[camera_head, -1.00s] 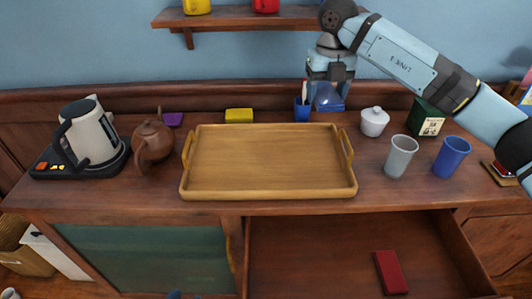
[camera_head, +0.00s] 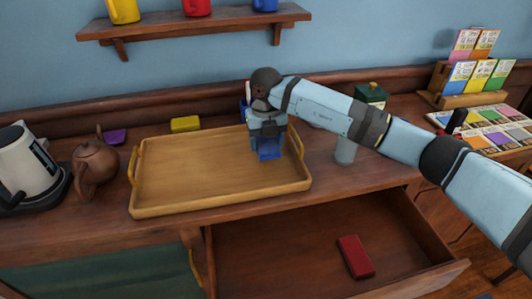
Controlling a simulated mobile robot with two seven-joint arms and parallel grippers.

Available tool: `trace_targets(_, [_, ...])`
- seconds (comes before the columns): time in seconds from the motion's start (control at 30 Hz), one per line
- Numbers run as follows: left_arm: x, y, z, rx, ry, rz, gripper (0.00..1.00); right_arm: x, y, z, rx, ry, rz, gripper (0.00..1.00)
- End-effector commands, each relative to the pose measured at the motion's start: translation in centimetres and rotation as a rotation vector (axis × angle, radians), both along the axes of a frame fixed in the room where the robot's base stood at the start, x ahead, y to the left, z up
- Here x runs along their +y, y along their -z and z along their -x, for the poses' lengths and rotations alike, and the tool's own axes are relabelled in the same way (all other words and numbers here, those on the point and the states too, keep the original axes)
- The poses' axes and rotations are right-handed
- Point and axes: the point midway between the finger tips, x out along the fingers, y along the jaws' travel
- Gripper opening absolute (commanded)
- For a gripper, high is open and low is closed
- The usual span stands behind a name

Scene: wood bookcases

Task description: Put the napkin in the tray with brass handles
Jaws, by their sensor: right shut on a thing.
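The wooden tray with brass handles (camera_head: 200,200) lies on the sideboard top, its floor bare where I see it. My right gripper (camera_head: 268,147) points down over the tray's right end, near the right handle (camera_head: 295,142). It is shut on a blue folded piece that looks like the napkin (camera_head: 268,153). The napkin hangs below the fingers; I cannot tell whether it touches the tray floor. The fingertips are mostly hidden by the gripper body and the cloth. My left gripper is out of view.
A brown teapot (camera_head: 96,162) and a kettle (camera_head: 28,165) stand left of the tray. A yellow block (camera_head: 185,124) lies behind the tray. Below, an open drawer (camera_head: 290,255) holds a red item (camera_head: 355,256).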

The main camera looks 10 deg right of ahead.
Motion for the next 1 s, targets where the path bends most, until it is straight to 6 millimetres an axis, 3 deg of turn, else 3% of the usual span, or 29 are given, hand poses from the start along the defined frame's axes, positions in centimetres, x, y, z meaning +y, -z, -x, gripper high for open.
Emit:
trace_targets(0.27, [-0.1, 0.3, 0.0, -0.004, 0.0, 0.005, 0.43, 0.0, 3.8, 0.0, 0.001, 0.0, 0.0, 0.4])
trace_targets(0.67, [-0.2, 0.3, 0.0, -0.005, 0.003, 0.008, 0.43, 0.0, 4.4, 0.0, 0.0, 0.0, 0.0, 0.4])
trace_targets(0.7, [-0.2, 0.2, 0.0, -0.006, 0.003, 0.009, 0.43, 0.0, 4.3, 0.0, 0.0, 0.0, 0.0, 0.69])
trace_targets(0.8, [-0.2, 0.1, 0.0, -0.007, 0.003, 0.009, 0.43, 0.0, 4.3, 0.0, 0.0, 0.0, 0.0, 0.88])
trace_targets(1.0, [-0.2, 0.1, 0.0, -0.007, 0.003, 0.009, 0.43, 0.0, 4.3, 0.0, 0.0, 0.0, 0.0, 0.88])
